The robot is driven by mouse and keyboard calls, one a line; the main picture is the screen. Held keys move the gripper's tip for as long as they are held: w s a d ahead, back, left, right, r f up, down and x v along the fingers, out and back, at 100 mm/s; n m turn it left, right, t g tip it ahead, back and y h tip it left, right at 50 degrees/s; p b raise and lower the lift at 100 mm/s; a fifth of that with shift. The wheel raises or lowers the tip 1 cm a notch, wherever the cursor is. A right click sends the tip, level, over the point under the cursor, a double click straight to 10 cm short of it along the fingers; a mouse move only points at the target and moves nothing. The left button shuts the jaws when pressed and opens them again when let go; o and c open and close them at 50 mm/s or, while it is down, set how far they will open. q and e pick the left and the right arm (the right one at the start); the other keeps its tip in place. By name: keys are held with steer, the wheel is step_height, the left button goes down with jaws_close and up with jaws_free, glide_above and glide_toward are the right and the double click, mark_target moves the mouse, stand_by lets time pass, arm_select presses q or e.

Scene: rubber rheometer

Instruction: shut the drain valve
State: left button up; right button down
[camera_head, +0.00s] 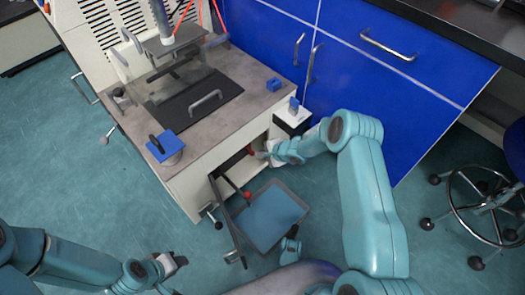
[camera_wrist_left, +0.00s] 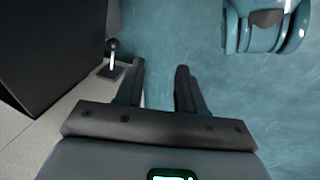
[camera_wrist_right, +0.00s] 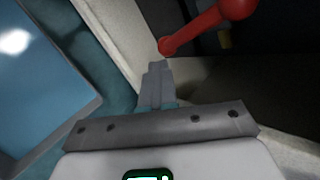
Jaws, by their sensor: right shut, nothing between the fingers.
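A red lever with a round knob (camera_wrist_right: 205,25) shows in the right wrist view, inside the dark opening low in the machine. I take it for the drain valve handle; its valve body is hidden. In the head view a small red part (camera_head: 250,150) shows in that opening beside my right gripper (camera_head: 266,154). My right gripper is shut and empty; its tips (camera_wrist_right: 158,66) are close to the lever's lower end, and I cannot tell whether they touch.
A red knob on a rod (camera_head: 247,194) and a dark-knobbed lever (camera_head: 217,224) are near the machine's lower front. Blue cabinets (camera_head: 370,80) stand behind; a stool (camera_head: 485,195) is at right. Floor at left is clear.

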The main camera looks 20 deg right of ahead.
arm_select(q)
steer(key=shift+r, duration=0.3)
arm_select(e)
steer(key=shift+w+r, duration=0.1)
steer(key=shift+r, duration=0.5)
arm_select(q)
steer(key=shift+s, duration=0.15)
